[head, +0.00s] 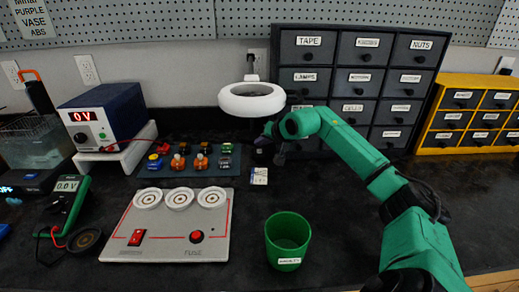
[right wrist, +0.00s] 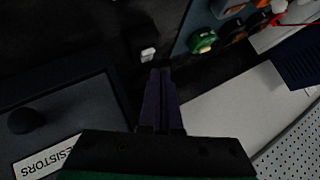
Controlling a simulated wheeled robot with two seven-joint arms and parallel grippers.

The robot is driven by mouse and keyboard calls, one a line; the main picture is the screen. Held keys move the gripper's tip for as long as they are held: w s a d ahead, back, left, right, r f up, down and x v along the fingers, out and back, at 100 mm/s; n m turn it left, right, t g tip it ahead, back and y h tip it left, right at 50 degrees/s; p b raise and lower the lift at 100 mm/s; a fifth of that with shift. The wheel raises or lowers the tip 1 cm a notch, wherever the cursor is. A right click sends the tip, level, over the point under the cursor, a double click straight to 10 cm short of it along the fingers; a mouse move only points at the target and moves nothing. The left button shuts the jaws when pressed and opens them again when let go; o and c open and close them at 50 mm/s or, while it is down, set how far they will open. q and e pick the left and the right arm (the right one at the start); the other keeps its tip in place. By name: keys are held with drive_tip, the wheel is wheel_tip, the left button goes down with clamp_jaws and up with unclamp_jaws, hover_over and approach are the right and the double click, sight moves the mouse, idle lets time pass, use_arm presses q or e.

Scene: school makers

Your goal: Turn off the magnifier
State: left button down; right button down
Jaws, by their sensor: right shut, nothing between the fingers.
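The magnifier (head: 252,99) is a white ring lamp in the middle of the head view, held over the back of the black bench in front of the drawers. I cannot make out its switch for certain. My right gripper (head: 264,143) is low behind and below the ring, close to the drawer cabinet, partly hidden by its own wrist. In the right wrist view the right gripper's dark purple fingers (right wrist: 160,75) are together and empty. A small white piece (right wrist: 148,54) on a dark surface lies just beyond the fingertips; I cannot tell what it is. My left gripper is not in view.
The dark drawer cabinet (head: 343,81) is close by; its resistors drawer (right wrist: 55,120) shows in the wrist view. A tray of coloured parts (head: 187,162) lies left of the gripper. A fuse panel (head: 167,226) and green cup (head: 287,240) stand in front.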

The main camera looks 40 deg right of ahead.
drive_tip(key=shift+s+a+r+p, duration=0.1)
drive_tip(key=shift+s+r+p, duration=0.05)
drive_tip(key=shift+r+p, duration=0.95)
drive_tip(key=shift+s+a+r+p, duration=0.1)
drive_tip(key=shift+r+p, duration=0.55)
drive_tip(key=shift+r, duration=0.8)
drive_tip(key=shift+f, duration=0.1)
